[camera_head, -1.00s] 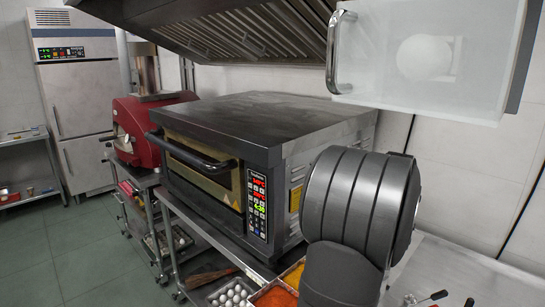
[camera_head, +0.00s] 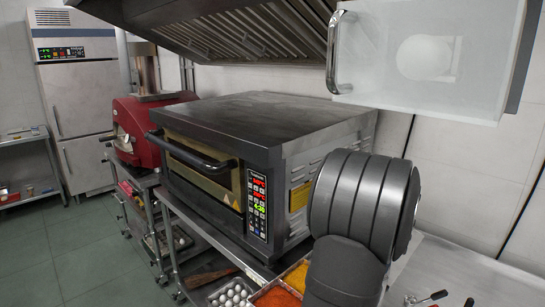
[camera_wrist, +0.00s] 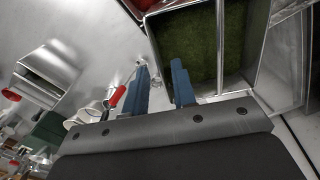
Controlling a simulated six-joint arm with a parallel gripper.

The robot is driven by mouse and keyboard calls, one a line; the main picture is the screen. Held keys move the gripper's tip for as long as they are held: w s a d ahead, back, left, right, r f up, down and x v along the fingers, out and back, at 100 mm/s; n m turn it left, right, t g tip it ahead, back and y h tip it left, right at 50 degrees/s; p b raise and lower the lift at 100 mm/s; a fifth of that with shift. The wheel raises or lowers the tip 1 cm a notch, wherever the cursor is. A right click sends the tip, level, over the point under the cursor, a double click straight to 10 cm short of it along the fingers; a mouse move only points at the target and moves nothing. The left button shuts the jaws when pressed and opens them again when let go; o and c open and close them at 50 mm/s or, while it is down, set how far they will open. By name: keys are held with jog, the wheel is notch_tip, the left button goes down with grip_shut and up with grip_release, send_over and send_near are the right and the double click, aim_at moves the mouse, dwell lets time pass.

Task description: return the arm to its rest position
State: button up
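My arm stands at the right of the head view, with a dark grey ribbed joint in front of the oven's right side. The head view does not show my gripper's fingers. In the wrist view my gripper (camera_wrist: 161,85) shows two blue fingers with a gap between them. It is open and nothing sits between the fingers. Beyond the fingertips are the steel counter and a metal bin of green herbs (camera_wrist: 205,45).
A stand oven (camera_head: 215,165) with a lit panel is at centre. A red oven (camera_head: 140,130) is behind it. A hood (camera_head: 250,30) and a frosted cabinet door (camera_head: 430,90) hang above. Bins of orange (camera_head: 278,297) and yellow (camera_head: 296,276) food and eggs (camera_head: 232,294) are below.

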jog(key=s+d+r, duration=0.6)
jog(key=s+r, duration=0.4)
jog(key=s, duration=0.1)
jog(key=s+f+n, duration=0.1)
jog(key=s+f, duration=0.2)
jog(key=s, duration=0.3)
jog(key=s+d+f+n, duration=0.1)
jog(key=s+f, duration=0.3)
jog(key=s, duration=0.2)
jog(key=s+d+f+n, duration=0.1)
jog(key=s+f+n, duration=0.1)
jog(key=s+f, duration=0.2)
jog(key=shift+s+f, duration=0.25)
jog(key=shift+s, duration=0.85)
jog(key=shift+n, duration=0.3)
jog(key=w+f, duration=0.2)
jog(key=w+a+f, duration=0.1)
jog(key=w, duration=0.1)
jog(key=shift+f, duration=0.35)
jog(key=shift+o, duration=0.5)
